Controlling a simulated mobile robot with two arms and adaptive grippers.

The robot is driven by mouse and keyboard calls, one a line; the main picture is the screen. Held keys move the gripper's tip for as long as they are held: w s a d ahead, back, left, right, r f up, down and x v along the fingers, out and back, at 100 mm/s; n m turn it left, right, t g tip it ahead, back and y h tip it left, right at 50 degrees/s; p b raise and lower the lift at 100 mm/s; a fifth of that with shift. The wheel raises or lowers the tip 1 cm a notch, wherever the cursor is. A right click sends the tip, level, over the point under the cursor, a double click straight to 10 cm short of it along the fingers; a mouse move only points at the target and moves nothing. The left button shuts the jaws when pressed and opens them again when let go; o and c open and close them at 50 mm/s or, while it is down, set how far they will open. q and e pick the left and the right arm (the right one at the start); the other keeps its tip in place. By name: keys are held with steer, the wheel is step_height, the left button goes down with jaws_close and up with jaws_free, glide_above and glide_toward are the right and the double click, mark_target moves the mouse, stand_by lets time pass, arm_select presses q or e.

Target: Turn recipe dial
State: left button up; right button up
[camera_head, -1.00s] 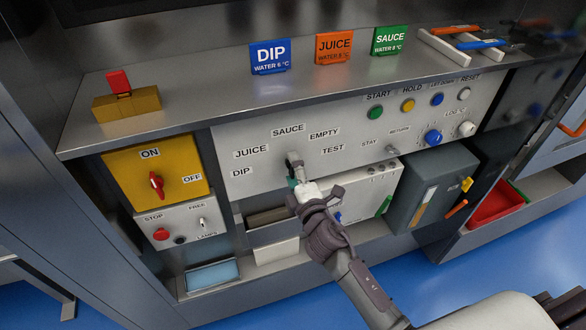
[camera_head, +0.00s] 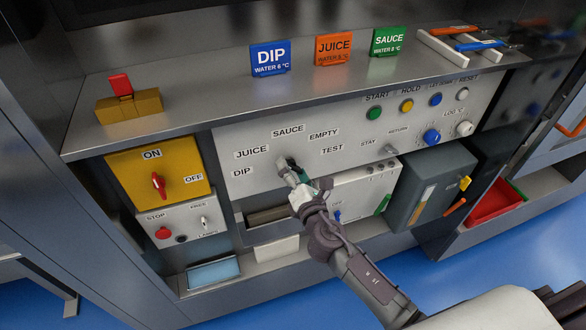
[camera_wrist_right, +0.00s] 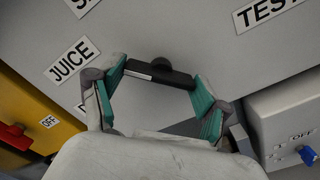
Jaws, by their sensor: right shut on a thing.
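The recipe dial (camera_wrist_right: 162,73) is a black bar handle on a round hub, on the light grey panel (camera_head: 237,140). In the wrist view a white mark shows on the bar's left end, on the side of the JUICE label (camera_wrist_right: 70,61). My right gripper (camera_head: 291,174) is shut on the dial, with its teal-padded fingers at the bar's two ends. In the head view the fingers hide most of the dial. Labels DIP, JUICE, SAUCE (camera_head: 288,131), EMPTY and TEST (camera_head: 332,150) surround it. My left gripper is not in view.
A yellow ON/OFF box (camera_head: 128,172) with a red switch is left of the panel. Coloured buttons, a blue knob (camera_head: 432,137) and a small lever (camera_head: 389,149) sit at right. DIP, JUICE and SAUCE cards stand on the shelf above. A dark grey box (camera_head: 428,194) projects at lower right.

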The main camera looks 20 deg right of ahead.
steer(key=shift+f+n, duration=0.1)
steer(key=shift+n, duration=0.2)
steer(key=o, duration=1.1)
steer(key=shift+o, duration=0.2)
steer(key=shift+s, duration=0.1)
steer(key=s, duration=1.2)
steer(key=shift+d, duration=0.2)
